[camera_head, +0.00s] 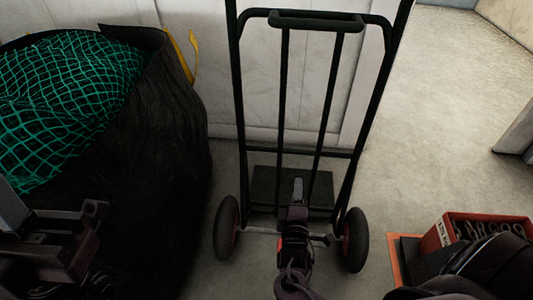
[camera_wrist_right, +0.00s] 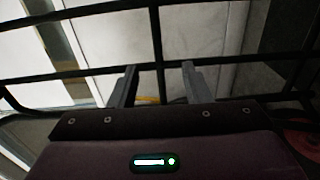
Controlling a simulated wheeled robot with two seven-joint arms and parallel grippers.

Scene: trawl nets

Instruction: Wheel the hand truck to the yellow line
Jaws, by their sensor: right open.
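The hand truck (camera_head: 285,90) stands upright in the middle of the head view, with a black tube frame, a top handle (camera_head: 317,21), a dark toe plate (camera_head: 262,187) and two black wheels (camera_head: 228,228). My right gripper (camera_head: 298,185) is low in front of the frame, between the wheels. In the right wrist view its two fingers (camera_wrist_right: 160,86) are apart, and a dark frame bar (camera_wrist_right: 156,40) shows beyond the gap; contact cannot be told. My left gripper (camera_head: 88,215) is at the lower left, before the black bag; its jaws are unclear. I cannot make out the yellow line.
A large black bag (camera_head: 170,150) with green netting (camera_head: 65,90) stands close to the truck's left. A pale panelled wall (camera_head: 210,60) is behind the truck. A red box (camera_head: 470,226) with dark contents is at the lower right. Bare floor (camera_head: 440,130) lies to the right.

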